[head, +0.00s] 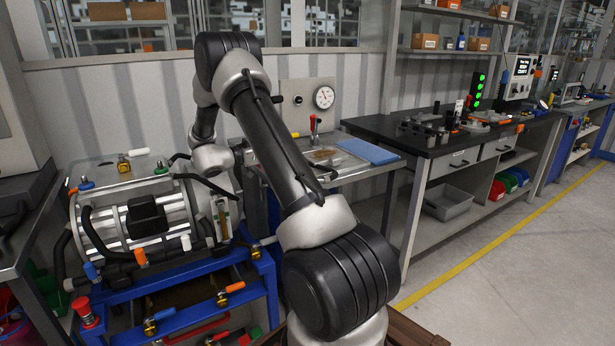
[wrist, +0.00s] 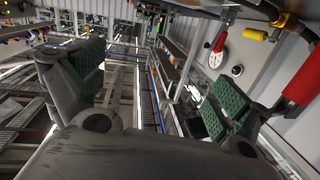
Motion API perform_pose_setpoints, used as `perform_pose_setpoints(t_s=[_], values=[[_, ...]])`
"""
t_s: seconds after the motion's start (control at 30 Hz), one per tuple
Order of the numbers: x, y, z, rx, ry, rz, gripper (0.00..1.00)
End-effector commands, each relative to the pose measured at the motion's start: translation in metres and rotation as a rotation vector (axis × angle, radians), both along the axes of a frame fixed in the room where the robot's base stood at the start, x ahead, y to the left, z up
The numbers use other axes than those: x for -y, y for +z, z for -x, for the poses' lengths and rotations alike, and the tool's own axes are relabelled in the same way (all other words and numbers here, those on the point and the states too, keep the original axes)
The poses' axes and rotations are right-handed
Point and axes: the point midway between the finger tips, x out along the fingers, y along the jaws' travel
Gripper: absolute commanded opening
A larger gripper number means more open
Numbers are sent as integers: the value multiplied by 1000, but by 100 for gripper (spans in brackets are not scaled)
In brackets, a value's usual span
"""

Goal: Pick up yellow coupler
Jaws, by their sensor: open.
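A small yellow cylinder, which looks like the yellow coupler (wrist: 255,34), is at the upper right in the wrist view, between two red-handled parts. In the head view a small yellow piece (head: 295,134) shows beside the red-handled valve (head: 313,123) at the back of the metal bench; I take it for the same coupler. My gripper (wrist: 155,88) is open and empty, its green-padded fingers wide apart. The coupler is outside the fingers, beyond the right one in the picture. In the head view my gripper is not clearly visible.
The drive unit (head: 148,222), with hoses and coloured fittings, sits on a blue frame (head: 258,270) at left. A metal bench (head: 352,170) holds a blue pad (head: 368,151). A gauge (head: 324,97) is on the panel behind it. A black-topped bench (head: 460,154) stands right; the floor beyond is clear.

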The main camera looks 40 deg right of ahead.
Motion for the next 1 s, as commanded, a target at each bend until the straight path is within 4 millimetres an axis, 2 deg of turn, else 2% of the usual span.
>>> perform_pose_setpoints(t_s=[0.03, 0.1, 0.2, 0.57, 0.87, 1.0], values=[[-1, -12, 9, -27, -58, 10, 100], [-3, -22, 19, -56, -120, 22, 100], [-5, -35, 26, -78, -161, 28, 100], [-5, -106, 27, -81, -164, 30, 100], [15, -106, 32, -77, -164, 30, 100], [35, -106, 37, -76, -165, 30, 100]])
